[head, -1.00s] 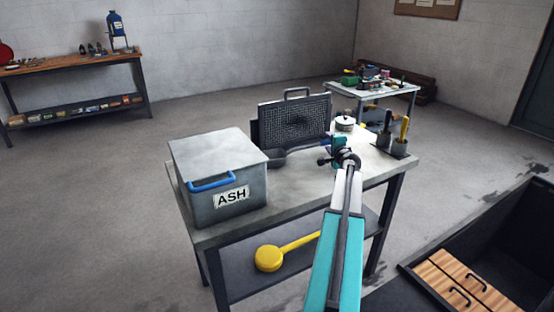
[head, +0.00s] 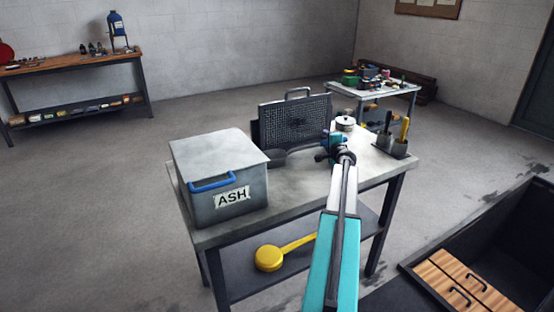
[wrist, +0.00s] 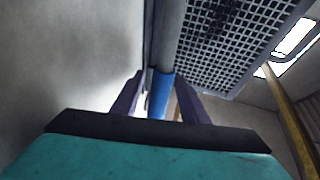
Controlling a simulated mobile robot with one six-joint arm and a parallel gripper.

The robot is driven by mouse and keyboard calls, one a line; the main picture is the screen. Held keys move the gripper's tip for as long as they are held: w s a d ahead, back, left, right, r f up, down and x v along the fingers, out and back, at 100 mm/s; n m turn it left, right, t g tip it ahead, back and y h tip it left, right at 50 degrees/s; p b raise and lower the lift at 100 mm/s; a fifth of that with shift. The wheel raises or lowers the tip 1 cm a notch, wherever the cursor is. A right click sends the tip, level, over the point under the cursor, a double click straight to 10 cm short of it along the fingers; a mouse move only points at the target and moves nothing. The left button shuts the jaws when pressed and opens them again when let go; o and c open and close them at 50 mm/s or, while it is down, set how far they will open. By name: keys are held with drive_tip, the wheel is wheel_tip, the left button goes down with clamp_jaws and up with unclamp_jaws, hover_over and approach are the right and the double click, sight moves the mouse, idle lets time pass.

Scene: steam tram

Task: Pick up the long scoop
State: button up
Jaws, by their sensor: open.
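The long scoop's dark bowl (head: 275,158) lies on the grey table in front of the upright mesh plate. In the head view my arm and gripper hide its handle end. In the wrist view a grey shaft (wrist: 168,40) runs beside the mesh and ends in a blue grip (wrist: 159,97), which looks like the scoop's handle. My gripper (head: 333,143) is over the right part of the table. Its jaws (wrist: 158,82) are open, with the blue grip showing between the two dark fingers. I cannot tell whether either finger touches it.
The mesh plate (head: 294,122) with a top handle stands close behind the scoop. A grey ASH box (head: 215,170) fills the table's left end. A white-lidded pot (head: 345,123) and tool pots (head: 399,147) stand to the right. A yellow mallet-like tool (head: 268,258) lies on the lower shelf.

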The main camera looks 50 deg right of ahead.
drive_tip(key=shift+w+d, duration=0.25)
drive_tip(key=shift+w, duration=0.05)
drive_tip(key=shift+c, duration=0.4)
clamp_jaws()
